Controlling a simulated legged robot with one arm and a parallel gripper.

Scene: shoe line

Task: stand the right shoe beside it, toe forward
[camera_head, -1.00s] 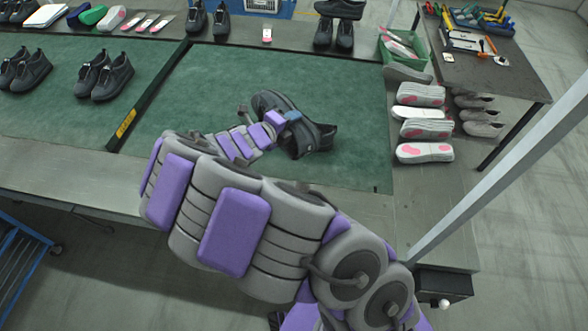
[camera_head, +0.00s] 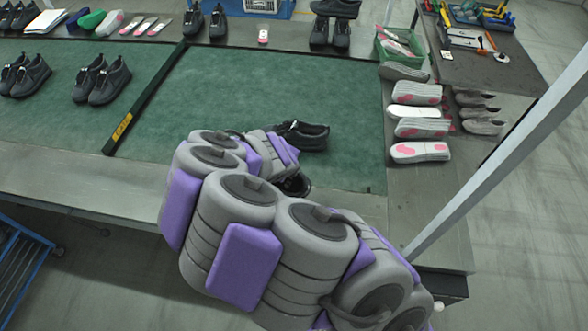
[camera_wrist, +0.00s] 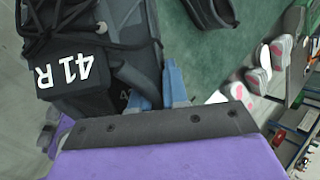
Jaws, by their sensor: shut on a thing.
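The right shoe (camera_wrist: 95,45), dark grey with black laces and a white "41 R" tag, fills the upper left of the wrist view. My gripper (camera_wrist: 170,82), with blue fingers, is shut on its edge. In the head view only a dark end of this shoe (camera_head: 294,185) shows beside my arm, which hides the rest and the gripper. Another dark shoe (camera_head: 304,136) is on the green mat (camera_head: 260,85), just beyond my wrist, and its edge shows at the top of the wrist view (camera_wrist: 212,10). I cannot tell whether the held shoe touches the mat.
A dark divider with a yellow label (camera_head: 122,127) crosses the mat at left. Two pairs of shoes stand beyond it. Several insoles (camera_head: 420,152) and a green bin (camera_head: 398,48) line the right side. The mat behind the shoes is clear.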

